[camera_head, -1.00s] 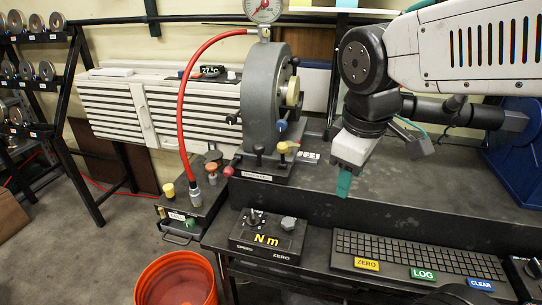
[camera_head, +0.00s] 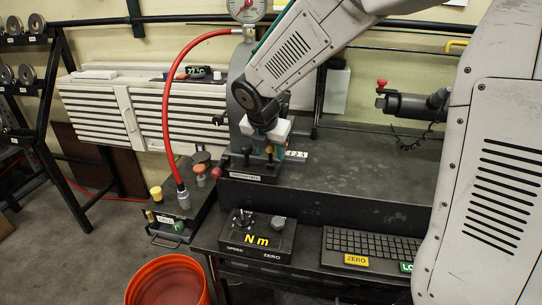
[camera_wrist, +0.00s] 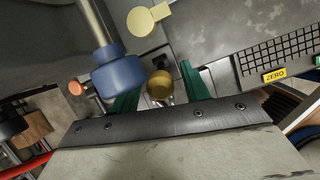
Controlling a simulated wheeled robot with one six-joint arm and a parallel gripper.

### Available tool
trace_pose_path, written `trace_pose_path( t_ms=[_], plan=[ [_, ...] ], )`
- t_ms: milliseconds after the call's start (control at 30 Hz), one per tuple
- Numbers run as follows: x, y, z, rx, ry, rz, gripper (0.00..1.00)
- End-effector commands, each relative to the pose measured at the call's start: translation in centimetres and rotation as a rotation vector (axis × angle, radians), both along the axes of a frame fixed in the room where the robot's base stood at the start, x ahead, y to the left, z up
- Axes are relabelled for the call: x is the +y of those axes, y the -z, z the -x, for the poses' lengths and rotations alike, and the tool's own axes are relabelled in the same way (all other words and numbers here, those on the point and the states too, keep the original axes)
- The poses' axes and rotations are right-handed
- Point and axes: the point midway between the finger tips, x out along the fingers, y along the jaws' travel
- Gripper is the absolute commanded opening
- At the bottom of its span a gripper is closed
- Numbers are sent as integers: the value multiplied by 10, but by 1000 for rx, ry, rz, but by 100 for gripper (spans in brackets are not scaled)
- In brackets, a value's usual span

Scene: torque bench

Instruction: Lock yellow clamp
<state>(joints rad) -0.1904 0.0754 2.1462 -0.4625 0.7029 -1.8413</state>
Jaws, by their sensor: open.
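My gripper (camera_head: 268,148) is at the base of the grey torque stand in the head view, its fingers pointing down. In the wrist view its two green fingers (camera_wrist: 160,92) are apart. A round golden-yellow knob (camera_wrist: 160,84), which looks like the yellow clamp, shows between them. I cannot tell whether a finger touches it. A blue knob (camera_wrist: 121,77) on a metal rod is close beside the left finger. A pale yellow disc with a block (camera_wrist: 146,20) shows farther up. In the head view my arm and gripper hide most of the stand and its clamps.
A red hose (camera_head: 168,110) arches left of the stand to a black box (camera_head: 172,218) with coloured knobs. The Nm box (camera_head: 258,238) and the keyboard (camera_head: 365,247) are in front. An orange bucket (camera_head: 168,282) is on the floor. The bench top (camera_head: 370,165) at right is clear.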

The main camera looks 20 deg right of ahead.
Motion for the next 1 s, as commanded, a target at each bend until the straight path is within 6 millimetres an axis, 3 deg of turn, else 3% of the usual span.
trace_pose_path(
  t_ms=[200,533,567,700,733,1000],
  plan=[
    [-7,25,-7,2,2,0,46],
    [-8,29,-9,0,2,-1,46],
    [-8,29,-9,0,2,-1,43],
    [-8,29,-9,0,2,-1,4],
    [-8,29,-9,0,2,-1,0],
    [-1,29,-9,-12,-8,6,0]
  ],
)
